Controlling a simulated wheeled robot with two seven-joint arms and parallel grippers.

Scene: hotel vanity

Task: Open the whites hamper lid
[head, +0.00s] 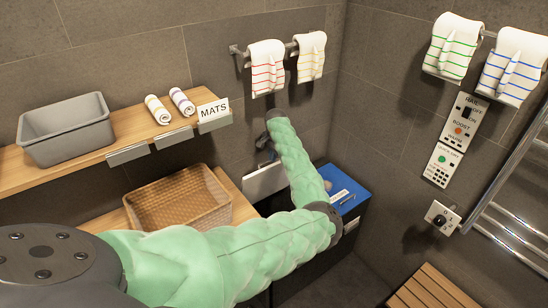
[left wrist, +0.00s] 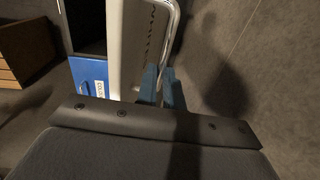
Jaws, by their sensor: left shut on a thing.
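The whites hamper lid (head: 265,182) is a white panel standing steeply tilted up near the back wall, partly hidden by my left arm. In the left wrist view the white lid (left wrist: 128,45) shows edge-on, with a chrome bar handle (left wrist: 176,25) along its side. A dark opening (left wrist: 88,28) shows beside it. My left gripper (head: 264,150) is at the lid's upper edge, and its blue-grey fingers (left wrist: 162,88) are shut on the handle. The exact contact is partly hidden. My right gripper is not in view.
A blue lid (head: 346,188) with a white label lies flat on the dark hamper to the right. A wicker basket (head: 180,198) and a shelf with a grey bin (head: 66,128) are at left. A slatted wooden bench (head: 428,290) and a chrome towel rail (head: 500,160) are at right.

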